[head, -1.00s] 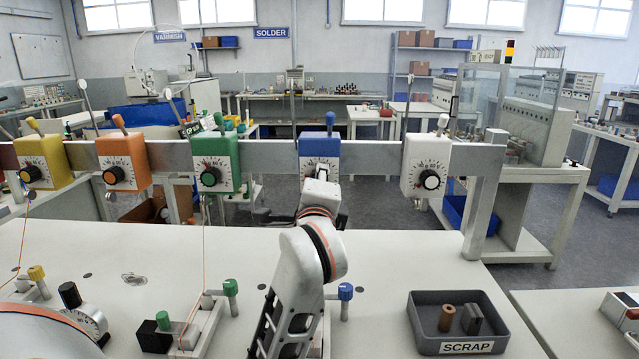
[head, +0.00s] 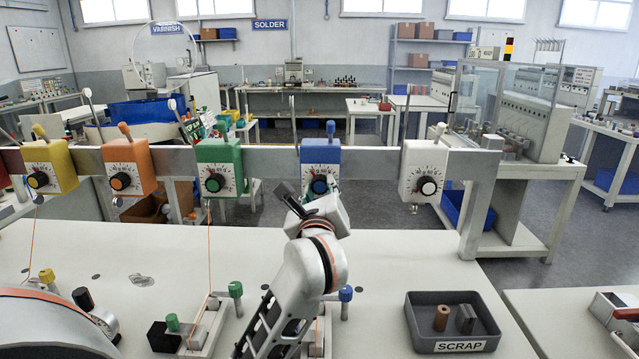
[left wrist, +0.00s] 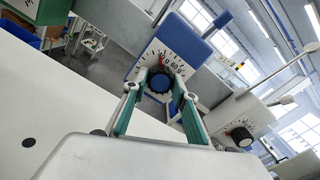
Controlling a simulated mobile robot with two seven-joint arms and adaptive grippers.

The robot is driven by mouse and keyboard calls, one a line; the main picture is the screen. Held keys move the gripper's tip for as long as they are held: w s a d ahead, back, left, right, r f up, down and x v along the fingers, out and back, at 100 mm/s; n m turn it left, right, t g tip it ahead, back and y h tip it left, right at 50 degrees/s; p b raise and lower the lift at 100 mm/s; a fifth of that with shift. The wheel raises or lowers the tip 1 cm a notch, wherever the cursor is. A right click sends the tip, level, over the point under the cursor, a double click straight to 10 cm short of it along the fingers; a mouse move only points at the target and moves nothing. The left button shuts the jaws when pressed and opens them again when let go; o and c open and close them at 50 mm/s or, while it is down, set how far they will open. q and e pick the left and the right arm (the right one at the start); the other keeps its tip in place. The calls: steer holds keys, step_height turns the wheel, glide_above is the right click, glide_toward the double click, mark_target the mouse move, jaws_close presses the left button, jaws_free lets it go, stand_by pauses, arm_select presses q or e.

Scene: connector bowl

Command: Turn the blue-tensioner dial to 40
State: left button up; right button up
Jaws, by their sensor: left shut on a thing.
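The blue tensioner (head: 320,152) hangs on the grey rail, with a white dial face and a dark blue knob (head: 320,185). In the left wrist view the tensioner (left wrist: 208,47) appears tilted, and the knob (left wrist: 159,82) sits between the fingertips. My left gripper (head: 307,198) is shut on this knob; its green-sided fingers also show in the left wrist view (left wrist: 158,90). A red mark shows near the top of the dial, by the printed numbers; the exact setting is too small to read. My right gripper is not in view.
The white tensioner (head: 425,168) is right of the blue one, the green tensioner (head: 219,165) left. Orange (head: 128,167) and yellow (head: 49,166) ones are farther left. A grey scrap tray (head: 422,338) holds two pieces. A blue-topped post (head: 345,295) stands beside my arm.

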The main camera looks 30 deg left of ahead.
arm_select(q)
steer(key=shift+m+p, duration=0.5)
steer(key=shift+m, duration=0.4)
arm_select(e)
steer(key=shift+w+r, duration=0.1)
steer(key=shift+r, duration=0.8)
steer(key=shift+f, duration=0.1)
arm_select(q)
steer(key=o, duration=1.1)
steer(key=v, duration=1.2)
steer(key=shift+s, duration=0.1)
